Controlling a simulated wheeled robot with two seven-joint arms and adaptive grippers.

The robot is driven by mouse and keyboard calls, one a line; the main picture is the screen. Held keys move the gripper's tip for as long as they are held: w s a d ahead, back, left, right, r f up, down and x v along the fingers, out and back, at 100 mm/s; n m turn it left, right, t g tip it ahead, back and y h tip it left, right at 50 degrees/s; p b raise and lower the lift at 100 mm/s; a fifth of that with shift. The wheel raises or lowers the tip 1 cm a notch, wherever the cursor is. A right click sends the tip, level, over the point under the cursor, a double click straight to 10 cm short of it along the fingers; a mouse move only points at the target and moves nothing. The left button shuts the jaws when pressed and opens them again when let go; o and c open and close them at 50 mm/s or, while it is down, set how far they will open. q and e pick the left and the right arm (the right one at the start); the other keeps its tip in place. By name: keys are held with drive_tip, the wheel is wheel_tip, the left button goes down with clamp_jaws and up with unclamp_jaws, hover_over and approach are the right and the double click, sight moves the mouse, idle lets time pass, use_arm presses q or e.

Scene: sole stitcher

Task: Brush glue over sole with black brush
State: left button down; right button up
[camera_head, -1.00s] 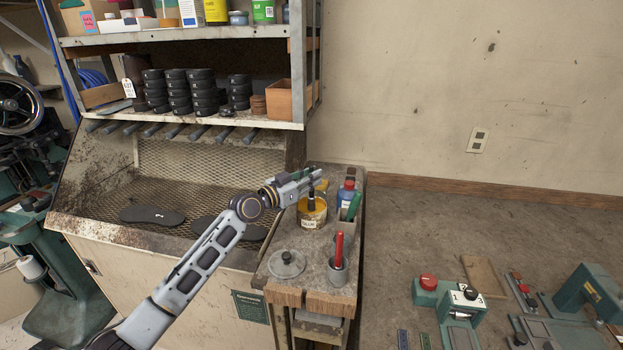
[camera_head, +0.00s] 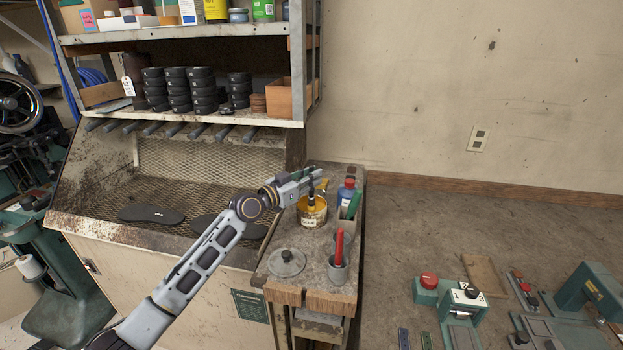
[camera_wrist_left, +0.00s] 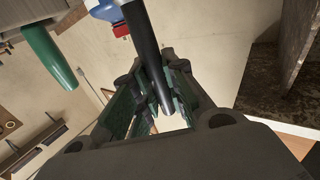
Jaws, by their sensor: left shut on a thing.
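My left gripper (camera_head: 309,180) is above the yellow glue pot (camera_head: 312,220) on the side bench. It is shut on the black brush (camera_head: 311,199), whose handle stands upright from the pot's mouth. The brush's lower end is hidden in the pot. In the left wrist view the black handle (camera_wrist_left: 146,55) runs between the dark fingers (camera_wrist_left: 152,100). Two black soles lie on the mesh of the bench: one at the left (camera_head: 152,214) shows fully, the other (camera_head: 208,226) is partly behind my left arm. My right gripper is not in view.
A grey lid (camera_head: 287,262) and a cup (camera_head: 338,271) with a red-handled tool stand in front of the pot. A blue bottle (camera_head: 346,192) and a green-handled tool (camera_head: 355,205) are close on its right. A shelf (camera_head: 190,120) with stacked black discs is above.

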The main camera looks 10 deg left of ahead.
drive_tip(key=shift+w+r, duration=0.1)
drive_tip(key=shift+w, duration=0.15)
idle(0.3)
use_arm(q)
drive_tip(key=shift+r+p, duration=0.55)
drive_tip(key=shift+r, duration=0.15)
drive_tip(key=shift+r+p, duration=0.5)
drive_tip(key=shift+r, duration=0.3)
drive_tip(key=shift+r+p, duration=0.6)
drive_tip(key=shift+r, duration=0.4)
drive_tip(key=shift+r+p, duration=0.5)
drive_tip(key=shift+r, duration=0.5)
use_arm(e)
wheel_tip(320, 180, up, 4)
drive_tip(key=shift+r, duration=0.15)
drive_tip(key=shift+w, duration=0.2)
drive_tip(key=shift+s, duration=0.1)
